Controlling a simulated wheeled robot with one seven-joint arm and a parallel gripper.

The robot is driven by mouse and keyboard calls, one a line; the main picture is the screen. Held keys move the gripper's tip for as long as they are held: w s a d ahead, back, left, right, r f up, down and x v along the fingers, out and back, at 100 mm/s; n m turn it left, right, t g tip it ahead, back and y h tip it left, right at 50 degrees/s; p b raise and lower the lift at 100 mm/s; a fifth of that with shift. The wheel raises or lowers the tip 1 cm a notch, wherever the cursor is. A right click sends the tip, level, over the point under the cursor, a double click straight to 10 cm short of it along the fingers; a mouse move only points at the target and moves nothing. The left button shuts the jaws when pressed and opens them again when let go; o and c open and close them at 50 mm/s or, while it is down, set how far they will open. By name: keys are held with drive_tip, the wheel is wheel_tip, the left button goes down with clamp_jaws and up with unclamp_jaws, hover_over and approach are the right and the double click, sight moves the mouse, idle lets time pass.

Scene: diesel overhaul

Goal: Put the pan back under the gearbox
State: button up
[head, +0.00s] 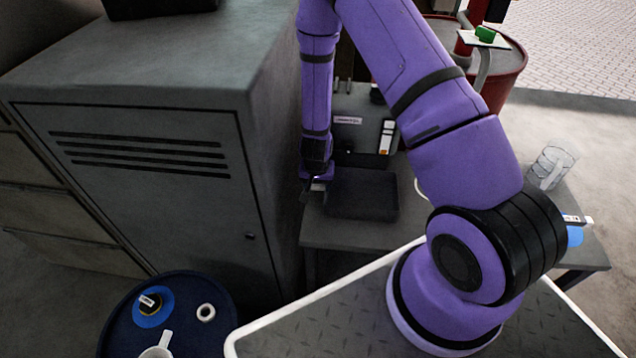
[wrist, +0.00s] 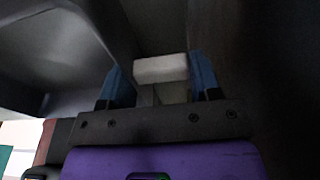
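A dark, shallow rectangular pan (head: 362,193) sits on the grey bench in the head view. Behind it is a dark unit with a label and an orange-and-white tag (head: 352,125), which may be the gearbox; my arm partly covers it. My gripper (head: 316,188) points down at the pan's left side, close to the cabinet. In the wrist view, the blue fingers (wrist: 160,82) stand apart with a pale block (wrist: 160,68) between or just beyond their tips. I cannot tell whether they grip it. A grey surface at upper left there may be the pan.
A tall grey cabinet (head: 130,150) stands close left of my gripper. A blue drum (head: 190,330) holds a ring (head: 206,312) and a mug. A red drum (head: 505,75) is behind.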

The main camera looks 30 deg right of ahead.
drive_tip(key=o, duration=0.4)
drive_tip(key=shift+r, duration=0.1)
drive_tip(key=s+a+r+n+t+y, duration=0.1)
drive_tip(key=s+r, duration=0.1)
drive_tip(key=r, duration=1)
drive_tip(key=s+a+r+n+y, duration=0.1)
drive_tip(key=s+r, duration=0.1)
drive_tip(key=r, duration=1)
drive_tip(key=s+a+r+n+t+y, duration=0.1)
drive_tip(key=s+a+r, duration=0.1)
drive_tip(key=r, duration=1.1)
drive_tip(key=s+d+r+n+t+h, duration=0.1)
drive_tip(key=s+d+r+n, duration=0.1)
drive_tip(key=s+r, duration=0.5)
drive_tip(key=s+d+r+n+h, duration=0.1)
drive_tip(key=s+d+r, duration=0.1)
drive_tip(key=s+r, duration=0.6)
drive_tip(key=s, duration=0.5)
drive_tip(key=shift+d+n+t, duration=0.15)
drive_tip(key=shift+n+t, duration=0.25)
